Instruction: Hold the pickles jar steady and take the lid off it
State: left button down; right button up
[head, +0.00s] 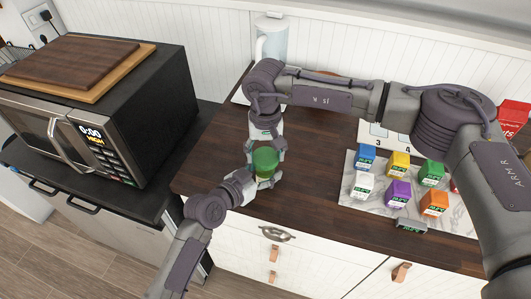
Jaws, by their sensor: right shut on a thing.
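The pickles jar (264,174) stands on the dark wooden counter near its front edge, a small green jar between my two grippers. Its darker green lid (266,157) faces up. My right gripper (266,146) reaches in from behind and above, with its fingers shut on the lid. My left gripper (262,181) comes from the lower left, its fingers at the lower part of the jar. Whether they press on the glass cannot be made out. The fingers hide parts of the jar's sides.
A black microwave (150,105) with wooden boards (75,62) on top stands at the left. Several small coloured boxes (398,192) sit on a marble board (350,195) at the right. A clear pitcher (270,40) stands behind. Counter between jar and board is free.

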aim_at(266, 156)
jog(key=shift+r, duration=2)
pick_arm(q)
jog(key=shift+c, duration=1.2)
grip_release()
jog(key=shift+s+a, duration=0.1)
